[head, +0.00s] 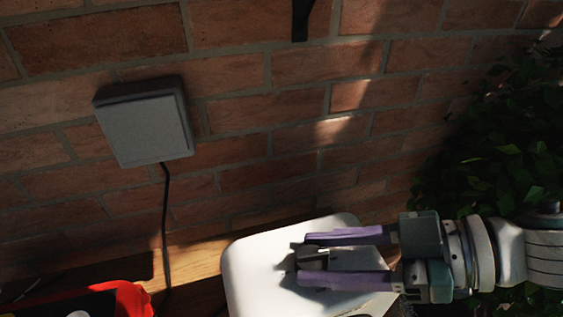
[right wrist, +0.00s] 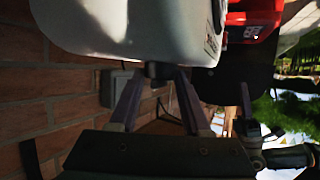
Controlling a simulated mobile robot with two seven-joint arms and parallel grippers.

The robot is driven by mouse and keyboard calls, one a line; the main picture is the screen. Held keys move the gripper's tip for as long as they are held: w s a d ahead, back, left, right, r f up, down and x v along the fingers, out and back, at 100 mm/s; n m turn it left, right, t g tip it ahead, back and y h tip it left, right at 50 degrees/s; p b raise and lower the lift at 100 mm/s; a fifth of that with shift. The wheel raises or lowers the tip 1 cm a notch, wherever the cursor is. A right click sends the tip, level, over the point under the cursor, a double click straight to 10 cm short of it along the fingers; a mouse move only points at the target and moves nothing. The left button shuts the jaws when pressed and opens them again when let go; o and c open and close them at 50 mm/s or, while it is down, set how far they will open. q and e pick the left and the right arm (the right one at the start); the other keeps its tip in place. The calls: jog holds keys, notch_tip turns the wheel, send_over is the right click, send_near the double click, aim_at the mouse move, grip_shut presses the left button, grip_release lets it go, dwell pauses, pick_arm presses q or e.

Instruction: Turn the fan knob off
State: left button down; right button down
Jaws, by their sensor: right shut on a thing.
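The white, rounded housing (head: 250,270) stands at the bottom middle of the head view. A small dark knob (head: 312,256) on it sits between the purple fingers of my right gripper (head: 304,258), which reaches in from the right and is shut on it. In the right wrist view the housing (right wrist: 130,30) fills the top, and the dark knob (right wrist: 160,70) is between the fingertips. The knob's marking and exact angle cannot be read. What looks like part of my left gripper (right wrist: 246,112) shows small at the right of the wrist view; its jaws cannot be made out.
A grey box (head: 145,125) with a dark cable (head: 165,215) is on the brick wall (head: 260,100). A red and black object (head: 130,298) lies at the lower left. Wooden boards (head: 195,262) show behind the housing. Leafy plants (head: 505,140) are at the right.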

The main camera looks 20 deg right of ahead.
jog(key=shift+w+d+f+n+g+y+b, duration=0.1)
jog(key=shift+w+f+n+g+y+b, duration=0.1)
jog(key=shift+n+g+b, duration=0.25)
jog(key=shift+w+d+f+n+g+y+b, duration=0.1)
jog(key=shift+n+g+y+b, duration=0.15)
jog(key=shift+n+g, duration=0.3)
pick_arm(q)
notch_tip(320, 180, down, 12)
jog(key=b, duration=1)
jog(key=shift+f, duration=0.15)
pick_arm(e)
jog(key=n+g, duration=0.4)
jog(key=g, duration=0.1)
jog(key=n+g, duration=0.3)
jog(key=shift+w+a+f, duration=0.1)
jog(key=shift+w+a, duration=0.05)
jog(key=shift+w, duration=0.2)
pick_arm(q)
jog(key=shift+f+b, duration=0.85)
jog(key=shift+b, duration=0.2)
pick_arm(e)
jog(key=shift+r+n+g, duration=0.2)
jog(key=shift+n+g, duration=0.3)
jog(key=shift+g, duration=0.2)
jog(key=shift+c, duration=2.3)
grip_release()
jog(key=shift+a+r, duration=0.1)
jog(key=shift+o, duration=0.5)
